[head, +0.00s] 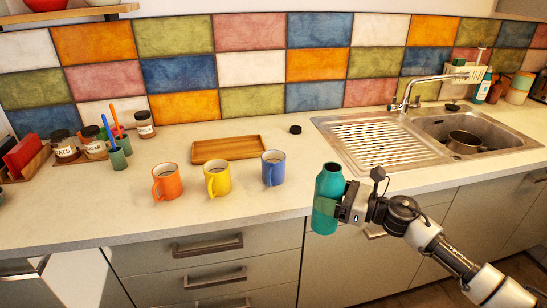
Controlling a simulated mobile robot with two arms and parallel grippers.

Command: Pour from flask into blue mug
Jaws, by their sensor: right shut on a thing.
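The flask (326,190) is teal and roughly upright, with its open mouth at the top. My right gripper (338,208) is shut on its side and holds it in front of the counter's front edge. The blue mug (274,169) stands upright on the counter, left of the flask and apart from it, with its handle to the lower left. I cannot see what is in the flask. My left gripper is not in view.
A yellow mug (217,178) and an orange mug (167,182) stand left of the blue mug. A wooden tray (228,148) and a small black lid (295,129) lie behind. The steel sink (470,125) with a pot (464,142) and tap (420,80) is at right.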

